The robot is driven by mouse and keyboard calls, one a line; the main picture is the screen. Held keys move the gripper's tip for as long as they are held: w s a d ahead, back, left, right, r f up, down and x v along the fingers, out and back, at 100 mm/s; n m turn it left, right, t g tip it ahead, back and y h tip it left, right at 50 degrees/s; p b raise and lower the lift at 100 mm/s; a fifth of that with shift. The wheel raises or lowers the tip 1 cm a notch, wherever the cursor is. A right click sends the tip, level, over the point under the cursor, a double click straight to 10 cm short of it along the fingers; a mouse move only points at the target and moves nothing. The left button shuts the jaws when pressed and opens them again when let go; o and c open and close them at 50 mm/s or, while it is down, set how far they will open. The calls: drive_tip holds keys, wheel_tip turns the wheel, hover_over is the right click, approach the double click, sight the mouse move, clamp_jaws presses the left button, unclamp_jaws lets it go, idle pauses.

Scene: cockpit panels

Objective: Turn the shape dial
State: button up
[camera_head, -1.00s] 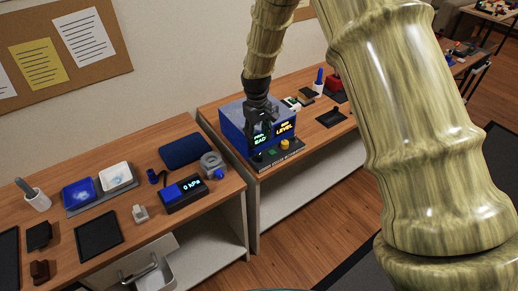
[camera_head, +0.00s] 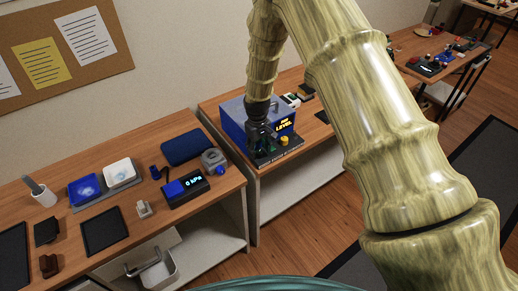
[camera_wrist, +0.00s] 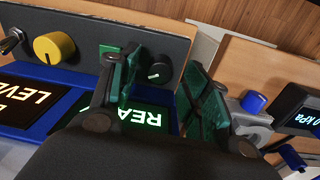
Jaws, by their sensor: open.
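A blue cockpit box (camera_head: 232,122) stands on the right-hand table with a dark control strip along its front. In the wrist view a small black round dial (camera_wrist: 159,73) with a white pointer mark sits on that strip. A larger yellow knob (camera_wrist: 54,48) is further left. I cannot read which one is labelled as the shape dial. My gripper (camera_wrist: 166,88) is open, with green-padded fingers on either side of the black dial; contact cannot be told. In the head view my gripper (camera_head: 263,143) is low at the box front and hides part of the strip.
A toggle switch (camera_wrist: 12,41) stands beyond the yellow knob. Green READY (camera_wrist: 150,117) and yellow LEVEL (camera_wrist: 28,100) screens are beside the strip. A kPa gauge (camera_head: 185,187), a grey clamp-like part (camera_head: 213,158) and a blue case (camera_head: 186,147) lie on the neighbouring table.

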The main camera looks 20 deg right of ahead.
drive_tip(key=shift+f, duration=0.65)
clamp_jaws()
